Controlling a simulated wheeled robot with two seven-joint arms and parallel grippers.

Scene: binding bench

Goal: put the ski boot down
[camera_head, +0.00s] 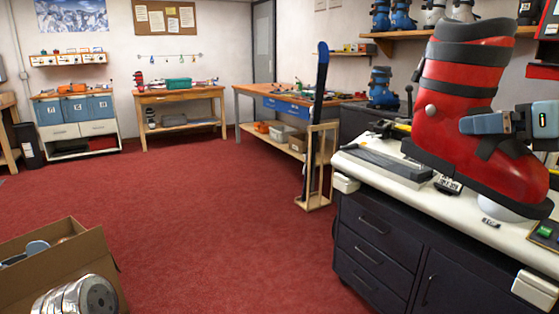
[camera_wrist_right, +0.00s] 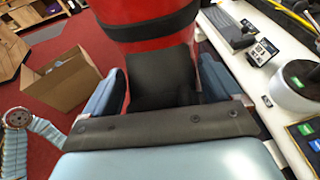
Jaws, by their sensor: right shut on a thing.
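The red ski boot (camera_head: 455,130) with black straps and a dark sole is at the right of the head view, upright and slightly tilted, in front of the white bench top (camera_head: 352,160). My right gripper (camera_head: 490,125) is shut on the boot from the right side. In the right wrist view the boot (camera_wrist_right: 150,32) fills the top middle, with the blue fingers of the right gripper (camera_wrist_right: 160,88) on either side of its black part. The sole's underside is hidden, so I cannot tell whether it touches anything. My left gripper is not in view.
A grey tray-like tool (camera_head: 385,163) lies on the bench left of the boot. A white round object with a dark top (camera_wrist_right: 298,90) stands close to the boot. Dark drawers (camera_head: 375,235) are below. A cardboard box (camera_head: 100,255) stands on the red floor.

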